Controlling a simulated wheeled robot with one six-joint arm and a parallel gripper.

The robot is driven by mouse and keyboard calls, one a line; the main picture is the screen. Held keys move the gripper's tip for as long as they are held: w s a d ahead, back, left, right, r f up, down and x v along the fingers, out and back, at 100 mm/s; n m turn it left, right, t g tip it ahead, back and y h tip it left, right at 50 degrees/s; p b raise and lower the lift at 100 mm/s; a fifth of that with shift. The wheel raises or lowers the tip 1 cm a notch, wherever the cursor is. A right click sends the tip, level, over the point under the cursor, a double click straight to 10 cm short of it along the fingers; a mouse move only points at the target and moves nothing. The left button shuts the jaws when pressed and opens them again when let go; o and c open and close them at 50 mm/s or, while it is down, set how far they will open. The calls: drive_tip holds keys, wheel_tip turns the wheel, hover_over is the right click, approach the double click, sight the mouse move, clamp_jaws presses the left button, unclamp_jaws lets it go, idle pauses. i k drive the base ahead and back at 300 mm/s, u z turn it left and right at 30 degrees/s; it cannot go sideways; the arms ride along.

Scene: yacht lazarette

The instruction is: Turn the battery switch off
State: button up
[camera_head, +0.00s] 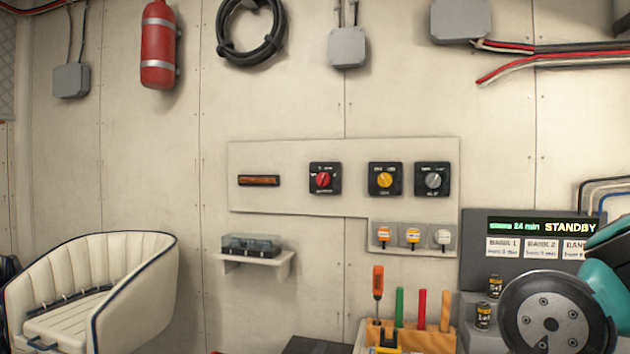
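Three rotary switches on black square plates sit on a pale wall panel (280,197): one with a red knob (323,179), one with a yellow knob (384,180) and one with a grey knob (433,181). Their labels are too small to read, so I cannot tell for sure which is the battery switch or how each setting is marked. Nothing covers the three knobs. My gripper is not in view; a teal and dark grey round part at the lower right looks like part of my arm.
A display (530,228) reads STANDBY above bank cards. Below the switches are three small tagged pieces on a grey plate (400,248), a wooden tool holder (437,342) and a wall shelf (276,262). A white seat (130,290) stands left. The wall before the switches is clear.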

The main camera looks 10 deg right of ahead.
sight(323, 179)
drive_tip(key=u, duration=0.45)
drive_tip(key=k, duration=0.55)
drive_tip(key=u, duration=0.95)
drive_tip(key=i, duration=1.7)
drive_tip(key=z, duration=0.9)
drive_tip(key=i, duration=0.7)
drive_tip(key=z, duration=0.7)
